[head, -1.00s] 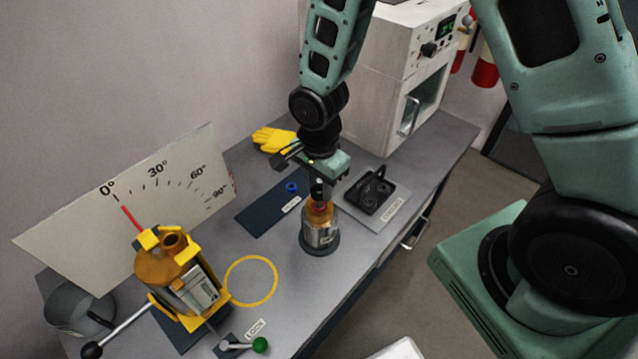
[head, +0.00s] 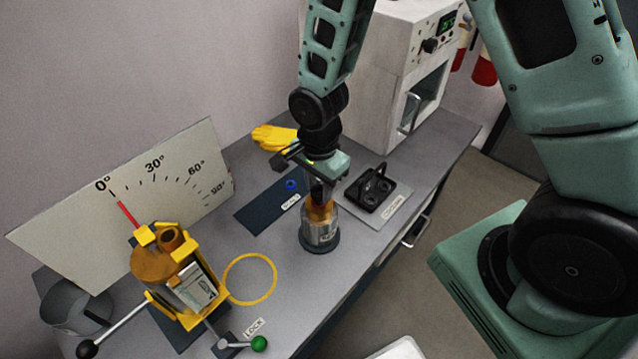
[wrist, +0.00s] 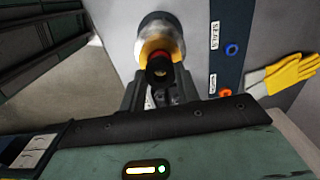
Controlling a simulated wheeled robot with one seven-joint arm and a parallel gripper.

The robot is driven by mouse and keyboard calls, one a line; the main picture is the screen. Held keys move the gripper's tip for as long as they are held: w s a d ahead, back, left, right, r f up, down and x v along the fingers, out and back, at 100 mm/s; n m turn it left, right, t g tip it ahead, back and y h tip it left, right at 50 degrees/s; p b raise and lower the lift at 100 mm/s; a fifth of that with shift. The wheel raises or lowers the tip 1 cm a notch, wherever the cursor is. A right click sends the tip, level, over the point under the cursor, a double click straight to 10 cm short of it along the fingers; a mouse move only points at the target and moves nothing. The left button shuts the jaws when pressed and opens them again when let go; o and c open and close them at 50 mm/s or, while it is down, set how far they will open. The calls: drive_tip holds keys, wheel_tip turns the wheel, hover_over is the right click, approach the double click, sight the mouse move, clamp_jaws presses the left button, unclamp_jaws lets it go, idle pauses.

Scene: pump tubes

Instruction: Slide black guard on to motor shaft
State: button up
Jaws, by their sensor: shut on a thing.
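The motor (head: 319,235) is a silver cylinder with an orange top, standing upright on a dark round base on the bench. It also shows in the wrist view (wrist: 158,28). My gripper (head: 318,186) is directly above it, pointing down. Its jaws are shut on a small black cylindrical part, which I take for the black guard (wrist: 160,70). A red ring (wrist: 158,56) shows just beyond the guard, with the orange top around it. The guard appears in line with the motor top. The shaft itself is hidden, so I cannot tell how far the guard is on it.
A dark seals mat (head: 265,208) with a blue ring (head: 291,184) lies left of the motor. A black fixture (head: 370,190) on a grey mat stands right. A yellow tilting stand (head: 165,265) and yellow hoop (head: 249,279) are front left. Yellow gloves (head: 272,138) lie behind.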

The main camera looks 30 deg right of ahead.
drive_tip(key=shift+f+b, duration=0.5)
drive_tip(key=shift+f, duration=0.2)
drive_tip(key=o, duration=1)
wheel_tip(320, 180, up, 18)
drive_tip(key=shift+f+b, duration=0.25)
drive_tip(key=shift+b, duration=0.55)
drive_tip(key=s+a+n, duration=0.2)
drive_tip(key=s+n, duration=0.4)
drive_tip(key=n, duration=0.1)
drive_tip(key=s+a+n, duration=0.2)
drive_tip(key=s+n, duration=0.4)
drive_tip(key=n, duration=0.1)
drive_tip(key=s+a+n, duration=0.2)
drive_tip(key=s+n, duration=0.4)
drive_tip(key=n, duration=0.1)
drive_tip(key=shift+a+f+y, duration=0.1)
drive_tip(key=shift+y, duration=0.2)
